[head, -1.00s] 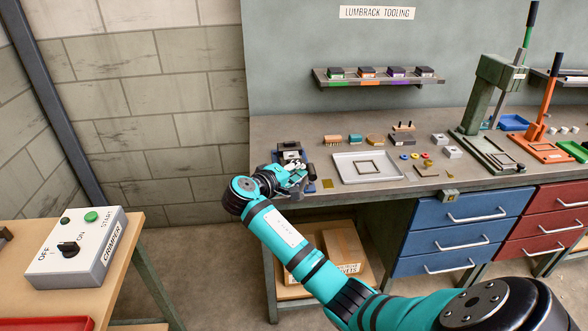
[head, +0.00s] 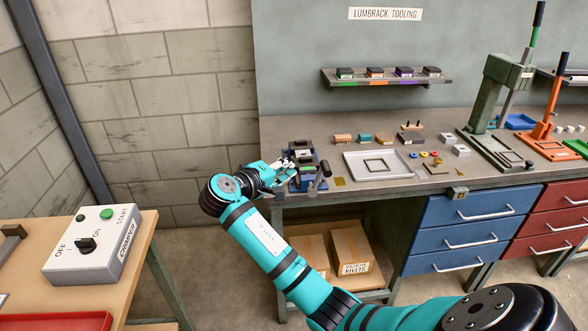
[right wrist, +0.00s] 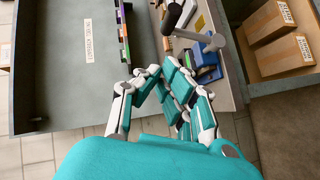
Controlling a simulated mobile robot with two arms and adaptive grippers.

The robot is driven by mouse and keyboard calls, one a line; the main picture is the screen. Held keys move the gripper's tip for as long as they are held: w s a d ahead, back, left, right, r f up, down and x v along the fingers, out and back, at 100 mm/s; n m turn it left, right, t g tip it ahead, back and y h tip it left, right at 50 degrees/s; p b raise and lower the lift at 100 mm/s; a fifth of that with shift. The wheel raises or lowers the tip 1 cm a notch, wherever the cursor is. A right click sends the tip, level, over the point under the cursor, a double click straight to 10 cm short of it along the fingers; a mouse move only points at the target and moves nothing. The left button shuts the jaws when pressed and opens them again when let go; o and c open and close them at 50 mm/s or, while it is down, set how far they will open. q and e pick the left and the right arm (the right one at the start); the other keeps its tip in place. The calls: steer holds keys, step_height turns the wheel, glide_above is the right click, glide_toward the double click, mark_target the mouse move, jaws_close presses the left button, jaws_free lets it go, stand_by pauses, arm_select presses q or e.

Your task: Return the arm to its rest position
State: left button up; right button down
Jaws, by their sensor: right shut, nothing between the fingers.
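My right arm, teal and black, reaches across the head view from the lower right to the left end of the workbench. Its gripper (head: 286,174) is just left of a small blue and dark bench device with a lever (head: 324,170). The right wrist view shows the fingers (right wrist: 158,74) drawn together with nothing held. The device (right wrist: 207,62) is beyond them there, and a gap seems to lie between. My left gripper is not in view.
The workbench holds a pale tray (head: 408,171), small parts, a green press (head: 500,90) and an orange press (head: 546,125). Cardboard boxes (head: 350,249) sit below. A crimper control box (head: 92,245) stands on the left table. Floor between the tables is clear.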

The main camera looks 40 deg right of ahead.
steer(key=a+f+n+t+y, duration=0.1)
steer(key=a+f+n+y, duration=0.15)
steer(key=f, duration=0.85)
steer(key=a+f+n+t+y, duration=0.1)
steer(key=a+f+n+y, duration=0.2)
steer(key=f, duration=0.9)
steer(key=s+a+f+n+g+y, duration=0.15)
steer(key=s+f, duration=0.25)
steer(key=f, duration=0.4)
steer(key=s+a+f+y, duration=0.1)
steer(key=s+a+f, duration=0.15)
steer(key=f, duration=0.45)
steer(key=s+a+f+y, duration=0.15)
steer(key=s+f, duration=0.25)
steer(key=f, duration=0.4)
steer(key=s+a+f+m+g+y, duration=0.1)
steer(key=s+a+f+y, duration=0.1)
steer(key=s+f, duration=0.65)
steer(key=s+a+f+g+y, duration=0.1)
steer(key=s+a+f+g, duration=0.15)
steer(key=s+f, duration=0.65)
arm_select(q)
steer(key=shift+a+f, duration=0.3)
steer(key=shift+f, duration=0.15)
arm_select(e)
steer(key=s+a+f+m+y, duration=0.1)
steer(key=s+f+m+y, duration=0.1)
steer(key=s, duration=2)
steer(key=shift+a+m, duration=0.4)
steer(key=shift+m, duration=0.4)
